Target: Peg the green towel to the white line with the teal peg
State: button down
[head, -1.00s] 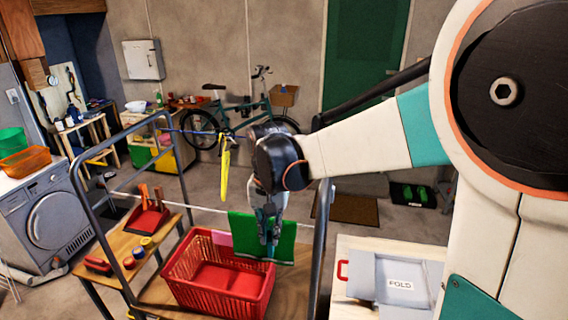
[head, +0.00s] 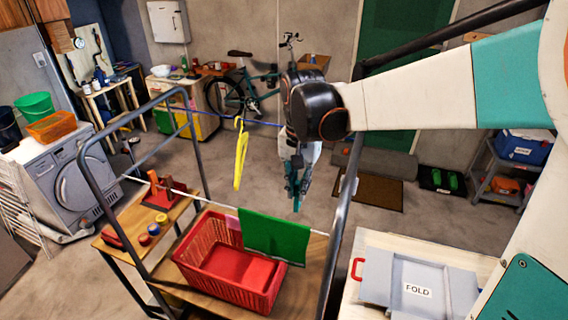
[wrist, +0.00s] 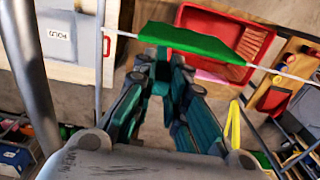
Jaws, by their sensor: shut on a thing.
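The green towel (head: 278,238) hangs over the white line (head: 320,232), beside and partly above the red basket. It also shows in the wrist view (wrist: 195,42), draped across the line. My gripper (head: 297,202) is above and behind the towel, apart from it, pointing down. In the wrist view my gripper (wrist: 160,62) is shut on the teal peg (wrist: 160,82), which is partly hidden between the similarly coloured fingers. No peg is visible on the towel or the line.
A red basket (head: 201,240) stands on the wooden shelf below the line. A yellow hanger (head: 241,160) hangs from a blue line (head: 262,123). Grey frame posts (head: 345,195) flank the rack. A folding board (head: 375,283) lies on the white table at right.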

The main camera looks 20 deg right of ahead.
jog(key=shift+w, duration=0.1)
jog(key=shift+f+b, duration=0.35)
jog(key=shift+b, duration=0.05)
jog(key=shift+f+b, duration=3.8)
jog(key=shift+f, duration=1.1)
jog(key=c, duration=1.5)
grip_release()
jog(key=shift+r, duration=0.1)
jog(key=shift+c, duration=0.2)
jog(key=shift+r, duration=0.1)
